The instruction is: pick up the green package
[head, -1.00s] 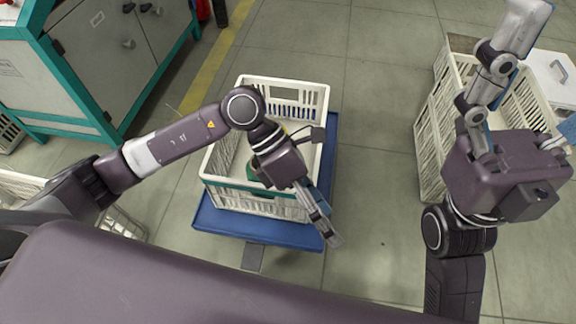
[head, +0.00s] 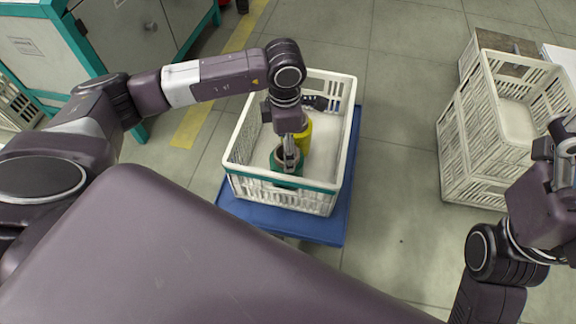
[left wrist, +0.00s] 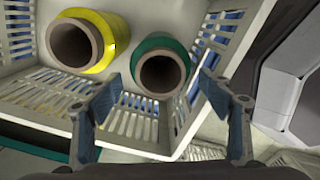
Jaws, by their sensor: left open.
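The green package is a green bobbin with a hollow dark core, standing in a white crate (head: 340,150). It shows in the head view (head: 275,165), partly hidden by my left gripper, and in the left wrist view (left wrist: 160,42). My left gripper (head: 290,165) points down over it. A yellow bobbin (head: 304,138) stands beside the green one, also in the left wrist view (left wrist: 118,28). My right gripper (head: 566,140) is cut off at the right edge.
The crate's slatted walls stand close around the bobbins. It rests on a blue platform (head: 320,228). More white crates (head: 470,150) stand stacked at the right. A grey and teal cabinet (head: 150,25) is at the upper left. The floor between the crates is clear.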

